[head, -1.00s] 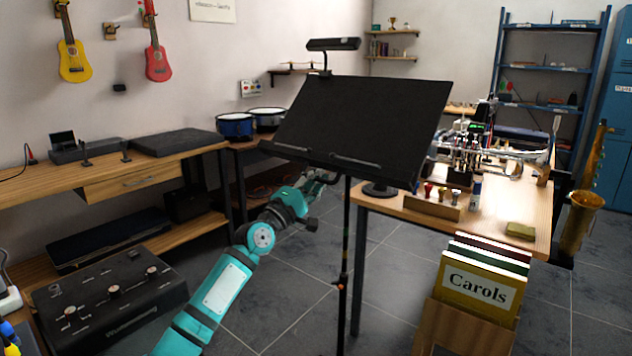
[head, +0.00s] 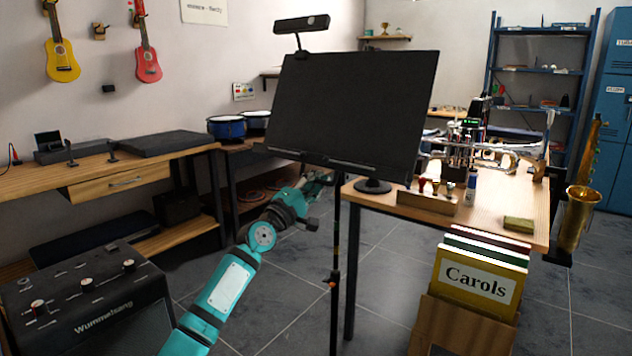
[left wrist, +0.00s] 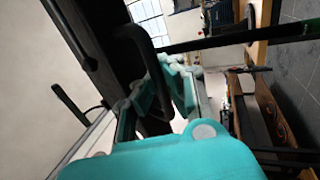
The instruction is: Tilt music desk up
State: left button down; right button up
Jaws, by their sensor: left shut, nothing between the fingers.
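The black music desk (head: 352,105) stands on a thin black stand pole (head: 335,250) in the middle of the head view. Its panel is steep, leaning back a little, with a ledge (head: 340,166) along its lower edge. A lamp (head: 301,23) is clipped to its top edge. My left gripper (head: 322,178) is low behind the desk's lower edge, close to the pole, and partly hidden. In the left wrist view the gripper (left wrist: 165,90) is shut and empty beside dark bars of the stand; I cannot tell whether it touches them. My right gripper is not in view.
A wooden table (head: 520,215) with instruments stands close behind the desk on the right. A wooden box of song books (head: 465,315) stands front right. A workbench (head: 130,180) and a black amplifier (head: 85,300) are at left. Floor between is clear.

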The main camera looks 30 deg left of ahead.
pick_arm(q)
jog(key=shift+w+d+f, duration=0.1)
jog(key=shift+f, duration=0.4)
jog(key=c, duration=1.4)
grip_release()
jog(key=shift+r, duration=0.1)
jog(key=shift+c, duration=0.2)
jog(key=shift+o, duration=0.3)
jog(key=shift+r, duration=0.1)
jog(key=shift+r, duration=0.1)
jog(key=v, duration=1.2)
